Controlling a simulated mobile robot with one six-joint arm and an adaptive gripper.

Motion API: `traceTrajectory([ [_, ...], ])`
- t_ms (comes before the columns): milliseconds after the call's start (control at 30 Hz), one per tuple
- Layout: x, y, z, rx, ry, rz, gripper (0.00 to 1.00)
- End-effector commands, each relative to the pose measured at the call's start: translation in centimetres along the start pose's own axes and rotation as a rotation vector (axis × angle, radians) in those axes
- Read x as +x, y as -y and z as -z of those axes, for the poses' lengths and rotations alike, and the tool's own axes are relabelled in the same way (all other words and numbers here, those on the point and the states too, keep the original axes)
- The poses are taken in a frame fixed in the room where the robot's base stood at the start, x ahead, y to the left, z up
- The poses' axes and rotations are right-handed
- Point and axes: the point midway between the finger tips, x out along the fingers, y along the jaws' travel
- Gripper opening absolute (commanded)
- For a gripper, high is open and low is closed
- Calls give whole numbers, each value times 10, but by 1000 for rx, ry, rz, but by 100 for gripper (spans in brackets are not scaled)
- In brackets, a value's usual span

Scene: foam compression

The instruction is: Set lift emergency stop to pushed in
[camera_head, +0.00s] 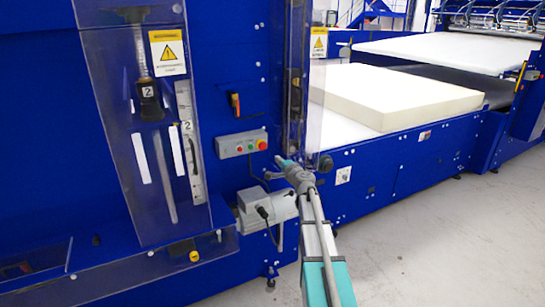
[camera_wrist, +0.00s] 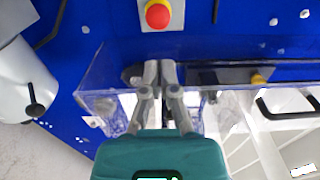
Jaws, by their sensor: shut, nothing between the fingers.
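A red emergency stop button (camera_head: 262,144) sits at the right end of a small grey control box (camera_head: 240,144) on the blue machine front. The red round button (camera_wrist: 158,15) also shows at the top of the wrist view, with yellow around it on a grey box. I cannot tell how far in it stands. My gripper (camera_head: 281,160) is just below and right of the box, apart from the button. In the wrist view, my gripper (camera_wrist: 160,67) has its fingers together and empty, below the button in the picture.
A clear panel edge (camera_wrist: 97,70) lies close by the fingers. A grey motor unit (camera_head: 265,210) juts out below the control box. A white foam block (camera_head: 400,95) lies on the conveyor at right. Grey floor (camera_head: 450,240) is open at lower right.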

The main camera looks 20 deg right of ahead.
Motion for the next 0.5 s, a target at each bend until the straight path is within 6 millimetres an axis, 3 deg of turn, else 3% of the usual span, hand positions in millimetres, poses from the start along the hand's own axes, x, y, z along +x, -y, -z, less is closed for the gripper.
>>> traceTrajectory([
  [200,-20,0,0,0,0,0,0],
  [500,-23,0,-1,0,1,0,0],
])
